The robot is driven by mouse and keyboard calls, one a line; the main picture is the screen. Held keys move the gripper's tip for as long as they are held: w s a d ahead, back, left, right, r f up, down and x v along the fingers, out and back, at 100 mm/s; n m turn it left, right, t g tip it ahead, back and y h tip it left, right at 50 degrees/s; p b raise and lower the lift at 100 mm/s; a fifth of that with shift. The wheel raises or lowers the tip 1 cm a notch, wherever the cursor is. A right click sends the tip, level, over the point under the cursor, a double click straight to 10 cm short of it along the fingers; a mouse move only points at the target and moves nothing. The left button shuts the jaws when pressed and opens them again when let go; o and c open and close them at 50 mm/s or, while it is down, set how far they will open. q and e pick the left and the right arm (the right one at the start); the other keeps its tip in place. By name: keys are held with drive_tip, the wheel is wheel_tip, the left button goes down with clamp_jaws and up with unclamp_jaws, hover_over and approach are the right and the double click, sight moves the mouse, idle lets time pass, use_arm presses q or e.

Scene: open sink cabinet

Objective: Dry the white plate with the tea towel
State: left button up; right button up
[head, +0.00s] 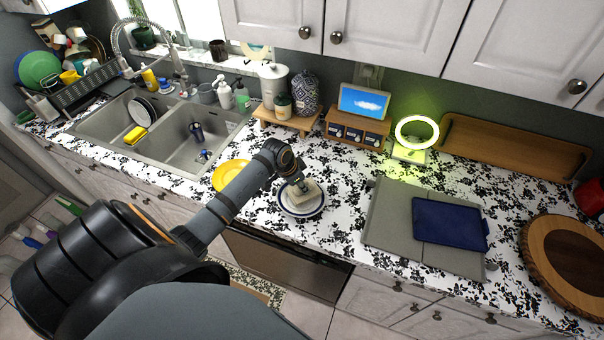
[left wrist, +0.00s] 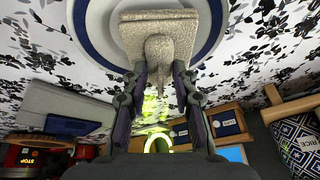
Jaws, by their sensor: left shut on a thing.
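The white plate (head: 289,209) with a blue rim lies on the speckled countertop at the middle of the head view. In the left wrist view the plate (left wrist: 206,47) fills the top middle, partly hidden by the towel. The beige tea towel (head: 308,196) is a folded pad over the middle of the plate and appears to rest on it. My left gripper (head: 297,184) is shut on a bunched part of the towel (left wrist: 160,22), seen between the fingers (left wrist: 159,68) in the left wrist view. My right gripper is not in view.
A yellow plate (head: 229,174) lies just left of the white plate. A grey mat (head: 384,226) with a blue folder (head: 450,224) lies to the right. A wooden drawer box (head: 357,128) and a glowing ring lamp (head: 416,133) stand behind. The sink (head: 176,148) is at the left.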

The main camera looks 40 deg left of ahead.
sight(296, 191)
use_arm(q)
drive_tip(key=shift+a, duration=0.15)
drive_tip(key=shift+s+a+p, duration=0.15)
drive_tip(key=shift+a+p, duration=0.15)
drive_tip(key=shift+a, duration=0.5)
drive_tip(key=shift+s, duration=0.1)
drive_tip(key=shift+p, duration=0.4)
drive_tip(key=shift+s, duration=0.1)
drive_tip(key=shift+s+d, duration=0.2)
drive_tip(key=shift+s, duration=0.5)
drive_tip(key=shift+s+d, duration=0.15)
drive_tip(key=shift+s, duration=0.5)
drive_tip(key=shift+w, duration=0.1)
